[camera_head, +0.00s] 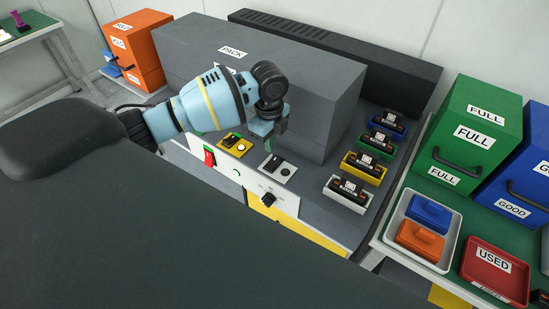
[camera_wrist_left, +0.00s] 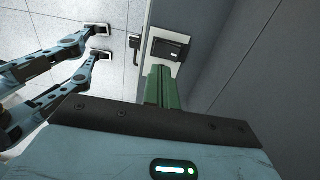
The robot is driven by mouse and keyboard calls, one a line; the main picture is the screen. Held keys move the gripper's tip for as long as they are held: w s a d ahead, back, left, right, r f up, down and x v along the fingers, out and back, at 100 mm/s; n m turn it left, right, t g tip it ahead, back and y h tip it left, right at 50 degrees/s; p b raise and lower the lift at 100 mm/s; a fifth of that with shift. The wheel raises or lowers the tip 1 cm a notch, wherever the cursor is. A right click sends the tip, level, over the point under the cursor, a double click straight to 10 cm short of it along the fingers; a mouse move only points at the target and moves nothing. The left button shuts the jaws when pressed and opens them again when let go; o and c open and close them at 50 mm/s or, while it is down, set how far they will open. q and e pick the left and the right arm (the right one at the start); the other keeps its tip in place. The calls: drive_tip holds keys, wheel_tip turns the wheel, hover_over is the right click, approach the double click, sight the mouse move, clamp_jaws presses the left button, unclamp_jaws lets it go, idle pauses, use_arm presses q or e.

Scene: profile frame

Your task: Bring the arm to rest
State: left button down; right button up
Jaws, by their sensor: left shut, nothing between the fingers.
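My left arm (camera_head: 205,103) comes in from the left in the head view, pale blue with a yellow band and a dark wrist joint. My left gripper (camera_head: 275,138) points down above the front ledge of the grey console, in front of the large grey PACK box (camera_head: 270,75). In the left wrist view its green fingers (camera_wrist_left: 161,88) are together and empty. Beyond their tips is a light plate with a dark module (camera_wrist_left: 170,50); I cannot tell whether they touch it. My right gripper is not in view.
The ledge holds a yellow-framed switch (camera_head: 232,141), a light control plate (camera_head: 279,168) and a black knob (camera_head: 268,199). Several dark modules in coloured holders, one yellow (camera_head: 364,168), stand right. Farther right are a green FULL box (camera_head: 468,130), a white tray (camera_head: 447,245) and a red USED tray (camera_head: 493,272).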

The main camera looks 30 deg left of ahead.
use_arm(q)
drive_tip(key=s+d+f+n+t+h, duration=0.1)
drive_tip(key=s+d+f+n, duration=0.2)
drive_tip(key=s+d+f, duration=0.35)
drive_tip(key=s+d+f+n+h, duration=0.2)
drive_tip(key=s+d+f+n, duration=0.15)
drive_tip(key=s+d, duration=0.55)
drive_tip(key=s+a+n+y, duration=0.1)
drive_tip(key=s+a+n, duration=0.2)
drive_tip(key=s, duration=0.3)
drive_tip(key=s+a+n+t+y, duration=0.1)
drive_tip(key=s+a+n, duration=0.25)
drive_tip(key=s, duration=0.25)
drive_tip(key=s+a+n+y, duration=0.1)
drive_tip(key=s+a+n, duration=0.1)
drive_tip(key=s+n, duration=0.3)
drive_tip(key=w+d+f+t+h, duration=0.1)
drive_tip(key=w+f+t, duration=0.1)
drive_tip(key=f, duration=0.3)
drive_tip(key=w+d+f+m+t, duration=0.1)
drive_tip(key=w+f+t, duration=0.2)
drive_tip(key=f+t, duration=0.1)
drive_tip(key=shift+f+t+h, duration=0.4)
drive_tip(key=shift+t, duration=0.4)
